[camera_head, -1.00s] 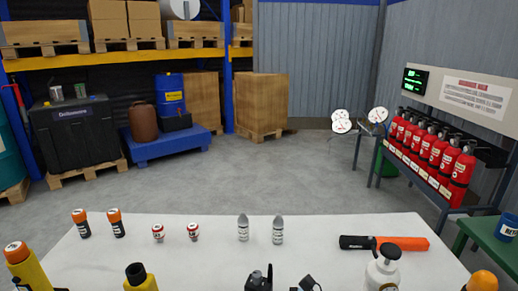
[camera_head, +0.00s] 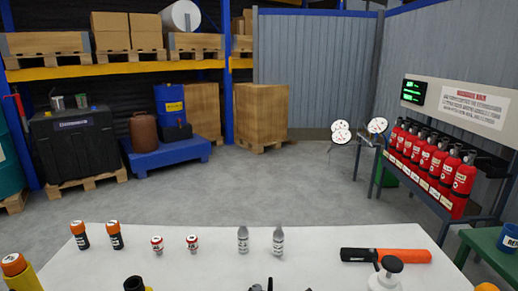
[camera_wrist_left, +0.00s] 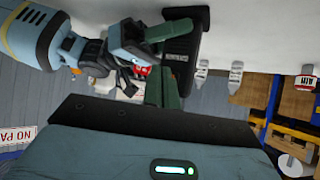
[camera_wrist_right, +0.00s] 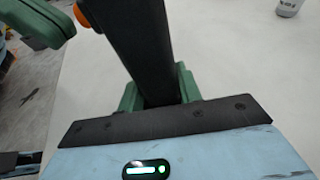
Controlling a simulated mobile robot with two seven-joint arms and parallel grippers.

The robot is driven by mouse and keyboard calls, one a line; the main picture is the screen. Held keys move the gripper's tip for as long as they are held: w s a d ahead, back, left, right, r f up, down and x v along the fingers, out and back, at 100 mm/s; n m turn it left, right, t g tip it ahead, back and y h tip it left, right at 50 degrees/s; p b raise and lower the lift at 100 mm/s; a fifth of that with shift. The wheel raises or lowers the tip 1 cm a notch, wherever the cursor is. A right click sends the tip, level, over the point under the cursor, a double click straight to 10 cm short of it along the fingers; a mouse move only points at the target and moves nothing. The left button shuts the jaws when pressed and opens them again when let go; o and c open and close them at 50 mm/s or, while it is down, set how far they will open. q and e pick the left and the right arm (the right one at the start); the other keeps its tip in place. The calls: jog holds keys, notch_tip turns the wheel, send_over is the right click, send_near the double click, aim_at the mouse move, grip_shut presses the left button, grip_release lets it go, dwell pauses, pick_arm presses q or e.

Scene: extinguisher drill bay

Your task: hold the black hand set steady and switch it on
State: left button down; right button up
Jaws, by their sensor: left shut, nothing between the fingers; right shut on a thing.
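The black hand set (camera_wrist_right: 140,45) is held in my right gripper (camera_wrist_right: 160,88), whose green fingers close on both sides of it. An orange knob (camera_wrist_right: 82,15) shows near its far end. In the left wrist view the hand set (camera_wrist_left: 186,42) shows its labelled dark body, with the right gripper on it. My left gripper (camera_wrist_left: 165,88) is shut and empty, its fingertips close to the hand set; I cannot tell whether they touch. In the head view only dark tips at the bottom edge show, and neither gripper can be made out.
The white table (camera_head: 330,235) carries an orange-and-black torch (camera_head: 385,256), two grey-tipped bottles (camera_head: 260,240), two small red-and-white cans (camera_head: 175,245) and two orange-capped cylinders (camera_head: 97,236). A white pump-top bottle (camera_head: 385,275) stands at the front right. Red extinguishers (camera_head: 430,160) line the rack at right.

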pick_arm(q)
jog(key=shift+w, duration=0.1)
dwell(0.6)
jog(key=shift+w+d, duration=0.15)
jog(key=shift+w, duration=0.2)
dwell(0.4)
jog(key=shift+s, duration=0.4)
pick_arm(e)
jog(key=o, duration=1)
pick_arm(q)
jog(key=s+a, duration=0.2)
jog(key=s, duration=0.3)
jog(key=shift+s, duration=0.35)
